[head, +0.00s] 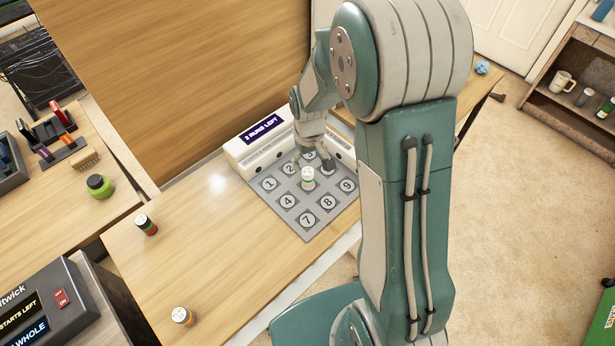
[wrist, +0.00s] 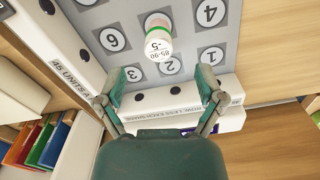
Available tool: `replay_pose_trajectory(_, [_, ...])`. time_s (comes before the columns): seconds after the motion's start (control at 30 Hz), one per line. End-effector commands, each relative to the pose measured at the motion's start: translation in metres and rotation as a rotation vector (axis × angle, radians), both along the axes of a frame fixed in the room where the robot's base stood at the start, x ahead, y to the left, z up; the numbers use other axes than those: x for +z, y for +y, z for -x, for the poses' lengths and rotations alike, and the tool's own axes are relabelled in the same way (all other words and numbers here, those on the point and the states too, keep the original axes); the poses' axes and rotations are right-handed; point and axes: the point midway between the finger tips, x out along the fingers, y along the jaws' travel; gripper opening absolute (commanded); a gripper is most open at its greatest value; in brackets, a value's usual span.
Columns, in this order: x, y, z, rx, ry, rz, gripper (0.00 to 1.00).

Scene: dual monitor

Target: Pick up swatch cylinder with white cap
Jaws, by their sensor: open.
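A swatch cylinder with a white cap (head: 308,174) stands on the grey numbered board (head: 306,226), around its middle square. In the wrist view the cylinder (wrist: 158,40) shows a pale label with print, a green band and a reddish part. My gripper (head: 314,160) is over the back part of the board, just behind the cylinder. In the wrist view my gripper (wrist: 162,88) has its two fingers spread wide with nothing between them. The cylinder lies beyond the fingertips, roughly centred between them.
A white box with a display reading "2 RUNS LEFT" (head: 263,129) borders the board's back edge. The table left of the board is mostly clear.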

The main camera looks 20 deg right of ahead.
Motion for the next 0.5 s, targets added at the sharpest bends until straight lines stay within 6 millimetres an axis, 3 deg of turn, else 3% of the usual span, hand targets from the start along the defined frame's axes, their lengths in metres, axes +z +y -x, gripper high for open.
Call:
replay_pose_trajectory(0.27, [-0.026, 0.000, -0.002, 0.000, 0.001, 0.000, 0.87])
replay_pose_trajectory(0.5, [-0.060, 0.001, -0.010, 0.000, 0.002, 0.000, 0.87])
